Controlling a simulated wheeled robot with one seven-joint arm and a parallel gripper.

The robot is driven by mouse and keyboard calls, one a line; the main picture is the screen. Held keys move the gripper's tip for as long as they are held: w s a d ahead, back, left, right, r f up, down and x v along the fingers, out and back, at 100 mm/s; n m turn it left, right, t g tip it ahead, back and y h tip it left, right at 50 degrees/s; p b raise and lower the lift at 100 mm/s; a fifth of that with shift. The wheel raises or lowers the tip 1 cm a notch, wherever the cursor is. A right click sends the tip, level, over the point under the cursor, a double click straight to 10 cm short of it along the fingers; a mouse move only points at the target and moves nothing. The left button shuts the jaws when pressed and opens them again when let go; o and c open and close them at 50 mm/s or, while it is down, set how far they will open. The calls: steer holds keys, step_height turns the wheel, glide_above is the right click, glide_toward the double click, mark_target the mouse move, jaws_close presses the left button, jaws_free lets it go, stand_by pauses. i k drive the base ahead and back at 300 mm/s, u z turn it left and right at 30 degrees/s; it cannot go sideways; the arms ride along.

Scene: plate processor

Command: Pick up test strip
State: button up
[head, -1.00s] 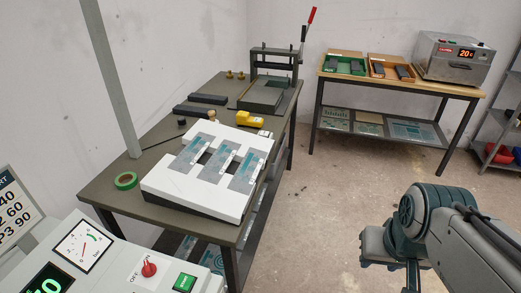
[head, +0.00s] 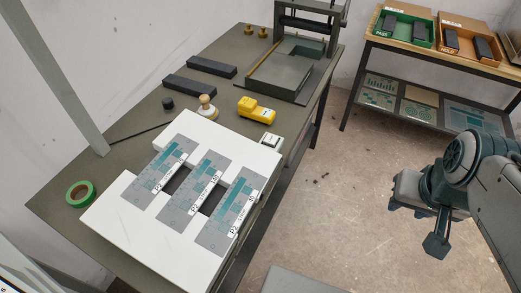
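Three flat grey strips with teal patches and white end labels lie side by side on a white, slightly sloped board: a left strip (head: 160,167), a middle strip (head: 194,192) and a right strip (head: 230,211). The white board (head: 128,232) rests on the dark green table (head: 60,205). I cannot tell which of these, if any, is the test strip. My gripper (head: 423,218) is over the floor at the right, well apart from the table and strips. Nothing shows in it, but its finger opening cannot be made out.
A green tape roll (head: 80,194), a stamp-like knob (head: 207,107), a yellow handheld device (head: 257,109) and two dark bars (head: 200,88) share the table. A press (head: 282,75) stands behind. A wooden bench (head: 440,55) with trays stands back right.

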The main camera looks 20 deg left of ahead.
mark_target(220, 230)
steer(key=i, duration=1.15)
steer(key=u, duration=3.45)
